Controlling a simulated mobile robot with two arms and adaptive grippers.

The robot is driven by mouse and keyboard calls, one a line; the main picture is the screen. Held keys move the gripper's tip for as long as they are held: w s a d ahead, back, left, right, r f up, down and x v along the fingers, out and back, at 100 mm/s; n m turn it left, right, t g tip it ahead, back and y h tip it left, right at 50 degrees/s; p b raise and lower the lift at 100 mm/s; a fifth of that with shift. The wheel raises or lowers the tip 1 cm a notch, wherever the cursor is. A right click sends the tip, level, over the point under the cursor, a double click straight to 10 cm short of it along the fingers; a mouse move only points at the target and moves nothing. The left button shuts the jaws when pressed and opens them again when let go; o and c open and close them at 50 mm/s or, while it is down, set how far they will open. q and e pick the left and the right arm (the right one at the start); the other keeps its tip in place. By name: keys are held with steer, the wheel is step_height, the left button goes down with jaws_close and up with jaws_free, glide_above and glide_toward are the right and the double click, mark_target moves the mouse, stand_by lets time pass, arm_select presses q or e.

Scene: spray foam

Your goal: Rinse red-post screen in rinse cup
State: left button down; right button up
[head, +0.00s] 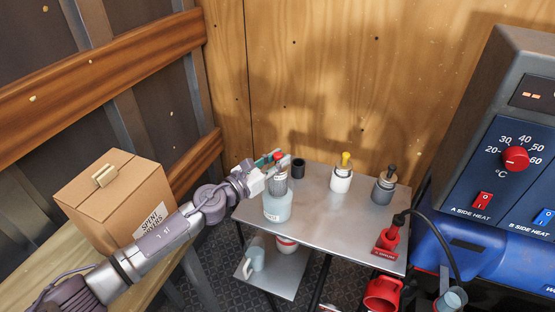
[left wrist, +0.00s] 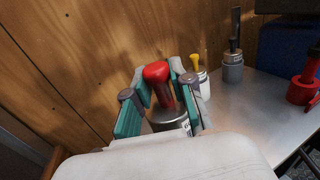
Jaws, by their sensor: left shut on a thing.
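My left gripper (head: 277,163) is shut on the red-post screen (head: 278,185), with the fingers around its red post. In the left wrist view the red knob (left wrist: 157,72) stands between the teal finger pads, above a grey round body. In the head view the screen is upright at the mouth of a translucent, labelled cup (head: 277,208), which looks like the rinse cup, at the table's left front. I cannot tell how deep the screen reaches into it. My right gripper is not in view.
On the metal table (head: 325,218) stand a small black cup (head: 298,168), a white jar with a yellow post (head: 341,180) and a grey jar with a dark post (head: 382,190). A red holder (head: 388,240) is at the right edge. A cardboard box (head: 115,200) stands left.

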arm_select(q)
steer(key=shift+r+p, duration=1.9)
steer(key=shift+r, duration=0.35)
steer(key=shift+f, duration=0.1)
